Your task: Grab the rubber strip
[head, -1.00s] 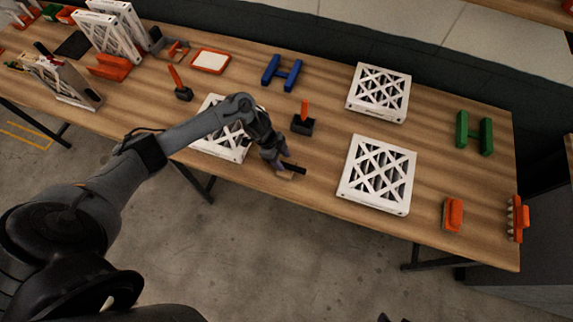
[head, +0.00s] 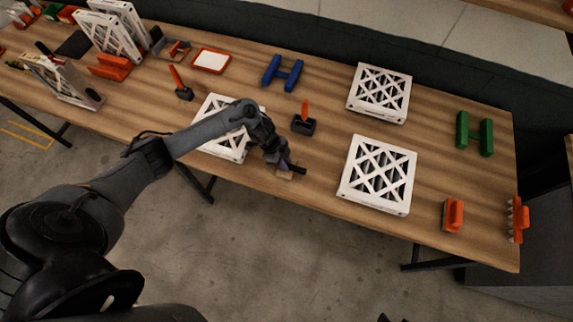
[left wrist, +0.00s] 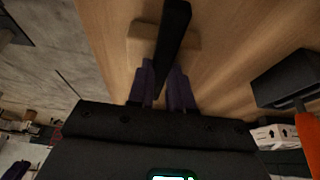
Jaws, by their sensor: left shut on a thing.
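The rubber strip is a thin black bar (head: 299,169) near the front edge of the table in the head view. My left gripper (head: 289,169) is shut on it. In the left wrist view the black strip (left wrist: 173,38) sticks out from between the purple-padded fingers (left wrist: 165,85). A tan block (left wrist: 143,36) lies on the wood behind the strip; in the head view it shows as a small tan patch (head: 284,175) under the fingers. I cannot tell whether the strip touches it. My right gripper does not show.
A boxed filter (head: 378,173) lies right of my left gripper, and another (head: 380,92) farther back. A third (head: 221,118) lies partly behind my arm. A black holder with an orange handle (head: 303,124) stands close behind the gripper. Green bars (head: 487,137) stand at right.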

